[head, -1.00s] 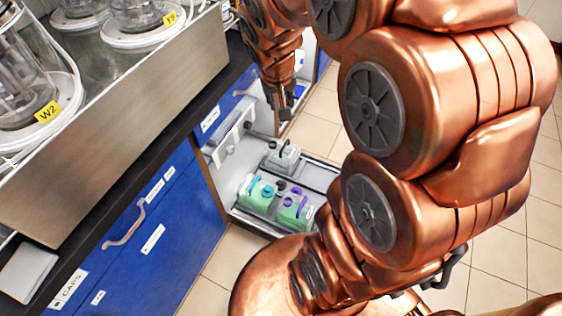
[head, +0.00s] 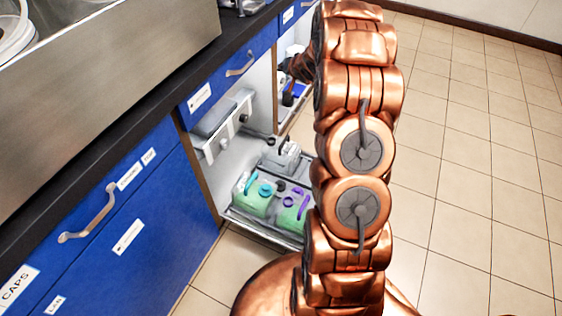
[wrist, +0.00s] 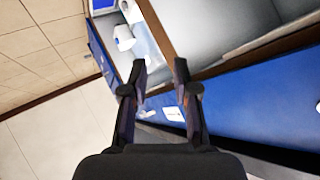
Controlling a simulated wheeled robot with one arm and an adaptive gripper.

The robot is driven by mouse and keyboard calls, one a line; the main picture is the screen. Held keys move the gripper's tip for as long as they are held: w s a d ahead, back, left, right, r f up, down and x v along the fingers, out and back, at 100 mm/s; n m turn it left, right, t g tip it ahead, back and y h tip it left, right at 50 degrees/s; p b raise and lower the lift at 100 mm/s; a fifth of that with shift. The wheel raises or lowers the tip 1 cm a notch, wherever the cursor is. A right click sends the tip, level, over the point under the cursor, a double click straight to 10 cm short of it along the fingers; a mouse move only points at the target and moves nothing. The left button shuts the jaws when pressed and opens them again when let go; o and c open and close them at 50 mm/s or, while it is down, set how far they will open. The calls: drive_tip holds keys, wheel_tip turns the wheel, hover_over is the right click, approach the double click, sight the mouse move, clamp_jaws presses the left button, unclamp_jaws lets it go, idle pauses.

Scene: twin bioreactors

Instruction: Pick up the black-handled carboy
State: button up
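The black-handled carboy (head: 281,155) is a clear, pale container with a black handle and cap. It stands at the back of the pull-out tray (head: 238,216) in the open cabinet, in the head view. My gripper shows only in part in the head view (head: 289,94), beyond the carboy, with my arm covering much of it. In the wrist view my gripper (wrist: 160,72) has its two fingers apart with nothing between them. The carboy cannot be made out in the wrist view.
A green carboy with a teal handle (head: 252,196) and one with a purple handle (head: 291,212) stand on the tray in front. A grey wall-mounted unit (head: 222,122) hangs inside the cabinet. Blue drawers (head: 125,230) are at left; the tiled floor (head: 465,170) at right is clear.

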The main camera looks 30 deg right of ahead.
wheel_tip(320, 180, down, 10)
drive_tip(key=w+d+t+y+b, duration=0.2)
drive_tip(key=d+b, duration=0.1)
drive_tip(key=b, duration=0.1)
drive_tip(key=m+t+y+b, duration=0.35)
drive_tip(key=y+b, duration=0.45)
drive_tip(key=b, duration=0.3)
approach(283, 143)
drive_tip(key=w, duration=0.2)
drive_tip(key=shift+m, duration=0.35)
drive_tip(key=shift+s+a+f+b+x, duration=0.15)
drive_tip(key=shift+b+x, duration=0.4)
drive_tip(key=shift+x, duration=0.75)
drive_tip(key=shift+a+f+b+x, duration=0.2)
drive_tip(key=shift+b+x, duration=0.3)
drive_tip(key=shift+x, duration=0.8)
drive_tip(key=shift+s+a+f+b+x, duration=0.15)
drive_tip(key=shift+b+x, duration=0.4)
drive_tip(key=shift+x, duration=0.75)
drive_tip(key=shift+w, duration=0.25)
drive_tip(key=shift+a, duration=0.1)
clamp_jaws()
